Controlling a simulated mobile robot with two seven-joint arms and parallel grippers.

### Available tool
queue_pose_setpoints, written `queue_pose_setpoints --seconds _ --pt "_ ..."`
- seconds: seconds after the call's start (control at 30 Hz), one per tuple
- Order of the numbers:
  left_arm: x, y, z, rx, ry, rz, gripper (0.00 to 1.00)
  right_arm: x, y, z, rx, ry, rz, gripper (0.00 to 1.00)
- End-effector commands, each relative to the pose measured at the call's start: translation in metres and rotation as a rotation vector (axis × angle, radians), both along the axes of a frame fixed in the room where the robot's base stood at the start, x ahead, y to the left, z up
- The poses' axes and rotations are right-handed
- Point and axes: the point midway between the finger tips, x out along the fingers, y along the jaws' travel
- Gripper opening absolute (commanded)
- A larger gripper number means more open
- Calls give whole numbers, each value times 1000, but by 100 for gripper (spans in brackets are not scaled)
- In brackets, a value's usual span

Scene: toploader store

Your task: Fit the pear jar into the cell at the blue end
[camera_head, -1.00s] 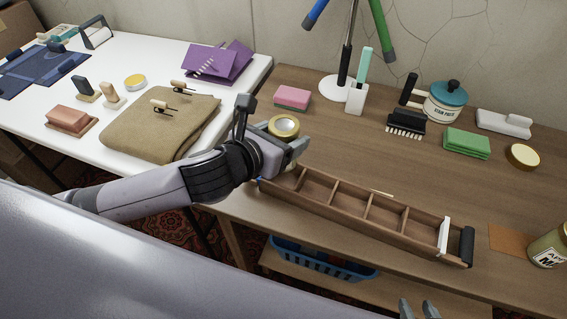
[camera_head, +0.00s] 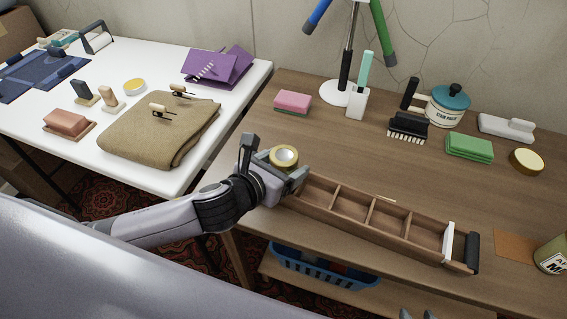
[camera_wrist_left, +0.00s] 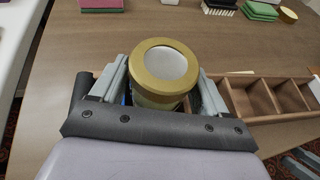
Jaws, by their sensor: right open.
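My left gripper (camera_head: 284,172) is shut on a jar with a gold lid and pale disc top (camera_head: 284,157). In the left wrist view the jar (camera_wrist_left: 163,72) sits upright between the two fingers; its label is hidden. The long wooden box (camera_head: 375,225) has a row of open cells. The jar is at the box's left end, where a sliver of blue (camera_wrist_left: 126,98) shows in the wrist view. I cannot tell how far the jar is inside that end cell. The box's right end has a white panel (camera_head: 448,240). My right gripper (camera_head: 418,314) is barely in view at the bottom edge, open.
Another jar (camera_head: 552,256) stands at the right edge beside an orange-brown mat (camera_head: 516,247). A pink sponge (camera_head: 293,102), lamp base (camera_head: 340,95), brush (camera_head: 408,127) and green sponges (camera_head: 469,147) stand behind the box. A blue basket (camera_head: 320,268) is below. The table behind the box is mostly clear.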

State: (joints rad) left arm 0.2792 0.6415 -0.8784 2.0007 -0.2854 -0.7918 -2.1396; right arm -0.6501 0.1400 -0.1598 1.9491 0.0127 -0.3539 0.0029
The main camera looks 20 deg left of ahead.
Motion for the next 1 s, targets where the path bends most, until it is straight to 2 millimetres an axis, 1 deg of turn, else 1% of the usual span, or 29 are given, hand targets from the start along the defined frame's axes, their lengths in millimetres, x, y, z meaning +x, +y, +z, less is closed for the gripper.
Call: queue_pose_setpoints --seconds 0.37,0.47,0.57,0.9,1.0 --pt "0 0 3 0 -1 0 93 0 0 1 0 0 0 43" --pt "-5 2 4 1 1 -1 93 0 0 1 -1 0 -1 43" --pt "-15 5 9 1 1 0 93 0 0 2 -1 0 -1 43" --pt "-70 21 32 1 3 -2 93 0 0 4 0 -1 -1 43" --pt "-84 26 38 2 1 -2 93 0 0 4 0 -1 -1 43"
